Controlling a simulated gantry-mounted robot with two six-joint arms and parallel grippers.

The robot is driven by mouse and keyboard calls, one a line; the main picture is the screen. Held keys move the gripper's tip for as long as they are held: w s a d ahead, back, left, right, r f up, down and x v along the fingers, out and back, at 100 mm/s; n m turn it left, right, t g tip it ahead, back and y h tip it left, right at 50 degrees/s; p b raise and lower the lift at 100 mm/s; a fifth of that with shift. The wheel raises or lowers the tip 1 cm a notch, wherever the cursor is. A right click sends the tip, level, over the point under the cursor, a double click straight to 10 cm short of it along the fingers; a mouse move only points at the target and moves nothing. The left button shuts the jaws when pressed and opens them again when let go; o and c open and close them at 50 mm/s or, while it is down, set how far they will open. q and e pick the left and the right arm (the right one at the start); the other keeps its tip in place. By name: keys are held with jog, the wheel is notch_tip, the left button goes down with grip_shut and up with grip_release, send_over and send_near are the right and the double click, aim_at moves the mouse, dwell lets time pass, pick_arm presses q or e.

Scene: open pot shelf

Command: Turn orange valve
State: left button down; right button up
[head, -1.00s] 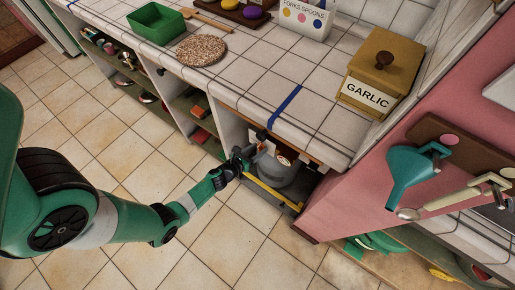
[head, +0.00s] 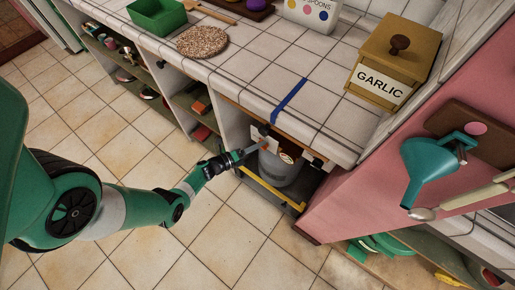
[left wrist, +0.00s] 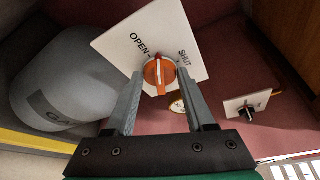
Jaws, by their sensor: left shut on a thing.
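The orange valve (left wrist: 159,75) sits on a white plate (left wrist: 122,45) marked OPEN and SHUT in the left wrist view. Its red pointer mark lies between the two words. My left gripper (left wrist: 163,88) has its two grey fingers on either side of the valve's handle and is shut on it. In the head view my left gripper (head: 258,148) reaches into the open bay under the counter, at the valve's plate. The valve itself is small and partly hidden there. My right gripper is not in view.
A grey gas cylinder (left wrist: 62,85) stands in the bay, left of the plate; it also shows in the head view (head: 284,170). A white plate with a black knob (left wrist: 249,110) is at the right. A yellow edge strip (head: 272,193) runs along the bay's front. The tiled floor (head: 120,155) is clear.

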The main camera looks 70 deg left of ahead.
pick_arm(q)
jog(key=n+t+b, duration=0.1)
jog(key=n+b, duration=0.1)
jog(key=n+t+b, duration=0.1)
jog(key=n, duration=0.1)
jog(key=shift+f+b, duration=0.3)
jog(key=shift+b, duration=0.05)
dwell(0.4)
jog(key=shift+c, duration=1.3)
grip_release()
jog(key=shift+s, duration=0.1)
